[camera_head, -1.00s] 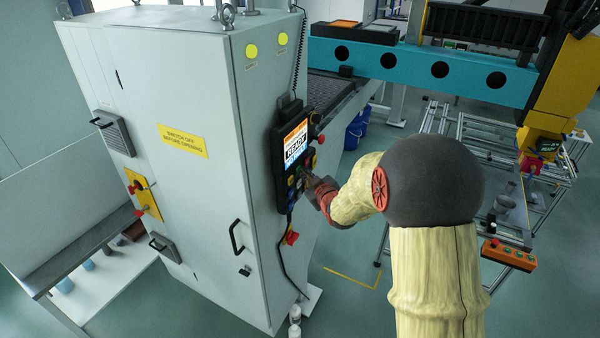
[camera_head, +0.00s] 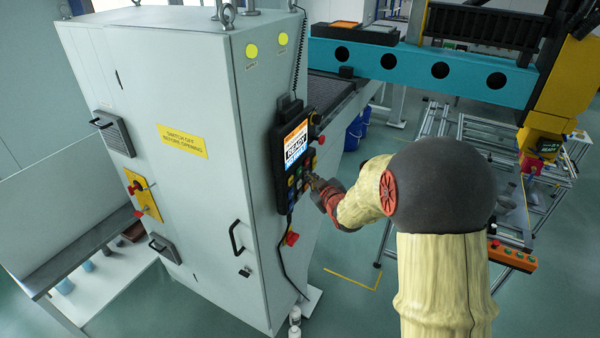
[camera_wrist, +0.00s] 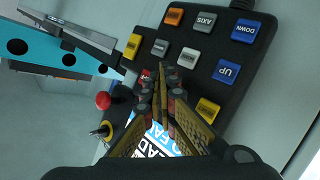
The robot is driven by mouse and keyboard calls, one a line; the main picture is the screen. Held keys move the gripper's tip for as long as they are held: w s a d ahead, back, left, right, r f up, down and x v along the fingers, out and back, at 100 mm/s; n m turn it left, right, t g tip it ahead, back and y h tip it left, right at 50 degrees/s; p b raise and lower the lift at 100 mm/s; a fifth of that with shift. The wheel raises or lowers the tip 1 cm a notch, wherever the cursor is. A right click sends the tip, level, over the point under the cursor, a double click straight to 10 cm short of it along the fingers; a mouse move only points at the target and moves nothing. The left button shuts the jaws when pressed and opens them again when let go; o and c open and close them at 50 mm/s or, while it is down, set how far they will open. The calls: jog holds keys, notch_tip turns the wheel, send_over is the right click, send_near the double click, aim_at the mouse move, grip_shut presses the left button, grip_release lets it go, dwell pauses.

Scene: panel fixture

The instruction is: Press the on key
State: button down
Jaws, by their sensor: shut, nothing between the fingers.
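A black control pendant (camera_head: 279,168) hangs on the side of the grey cabinet, with a lit screen (camera_head: 296,143) reading "READY" and rows of coloured keys below it. In the wrist view the pendant (camera_wrist: 262,62) appears turned over, with blue UP (camera_wrist: 227,71) and DOWN (camera_wrist: 245,31) keys, a grey AXIS key (camera_wrist: 205,22), and orange, yellow, white and grey keys. I cannot make out a key labelled on; my fingers cover part of the keypad and screen. My gripper (camera_wrist: 165,72) is shut and empty, its tips in front of the keys; in the head view it (camera_head: 312,179) is just right of the keypad.
The grey cabinet (camera_head: 190,200) fills the left. A red knob (camera_wrist: 103,101) and a key switch (camera_wrist: 103,130) sit beside the screen. A red button (camera_head: 291,239) is lower on the cabinet side. A teal gantry beam (camera_head: 400,65) is behind. Open floor lies below my arm.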

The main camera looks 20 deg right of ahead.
jog(key=shift+d, duration=0.1)
jog(key=s+d, duration=0.1)
jog(key=s, duration=0.1)
jog(key=s+d, duration=0.2)
dwell(0.3)
dwell(0.7)
